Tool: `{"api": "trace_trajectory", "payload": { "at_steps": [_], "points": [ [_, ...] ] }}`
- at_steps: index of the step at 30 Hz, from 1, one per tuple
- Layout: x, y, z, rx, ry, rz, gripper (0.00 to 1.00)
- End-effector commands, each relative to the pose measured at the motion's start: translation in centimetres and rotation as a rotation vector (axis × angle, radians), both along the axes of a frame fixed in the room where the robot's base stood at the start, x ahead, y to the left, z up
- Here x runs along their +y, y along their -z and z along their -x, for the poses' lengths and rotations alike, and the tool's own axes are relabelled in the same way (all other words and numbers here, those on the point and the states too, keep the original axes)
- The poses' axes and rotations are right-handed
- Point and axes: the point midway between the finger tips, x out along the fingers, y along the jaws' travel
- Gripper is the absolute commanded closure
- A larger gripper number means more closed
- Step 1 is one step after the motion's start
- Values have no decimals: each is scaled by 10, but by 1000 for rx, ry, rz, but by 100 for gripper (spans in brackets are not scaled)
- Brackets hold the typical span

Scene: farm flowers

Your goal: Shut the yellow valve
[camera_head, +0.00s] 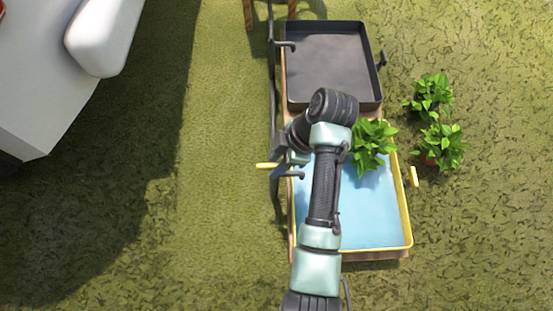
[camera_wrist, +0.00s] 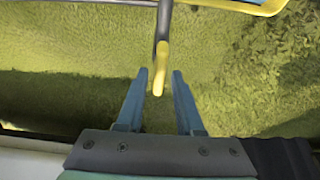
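The yellow valve handle (camera_head: 267,165) sticks out to the left of the pipe beside the yellow-rimmed basin (camera_head: 408,225). In the wrist view the yellow handle (camera_wrist: 161,60) hangs from a dark pipe, with its lower end between my fingertips. My gripper (camera_wrist: 160,75) is open, one blue finger on each side of the handle, with gaps visible. In the head view my gripper (camera_head: 280,162) is at the handle, partly hidden by my arm. A spout (camera_head: 294,175) reaches over the basin, which holds blue water.
A dark empty tray (camera_head: 330,65) lies behind the basin. A leafy plant (camera_head: 372,143) stands in the basin's back part; two more plants (camera_head: 433,93) (camera_head: 442,143) stand on the grass to the right.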

Motion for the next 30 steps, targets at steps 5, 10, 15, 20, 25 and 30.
{"api": "trace_trajectory", "payload": {
  "at_steps": [5,10,15,20,25,30],
  "points": [
    [0,0,0,0,0,0,99],
    [0,0,0,1,0,0,100],
    [0,0,0,2,2,0,100],
    [0,-3,2,5,29,-1,100],
    [0,-6,3,7,108,-1,100],
    [1,-8,4,7,235,-1,100]
  ]
}}
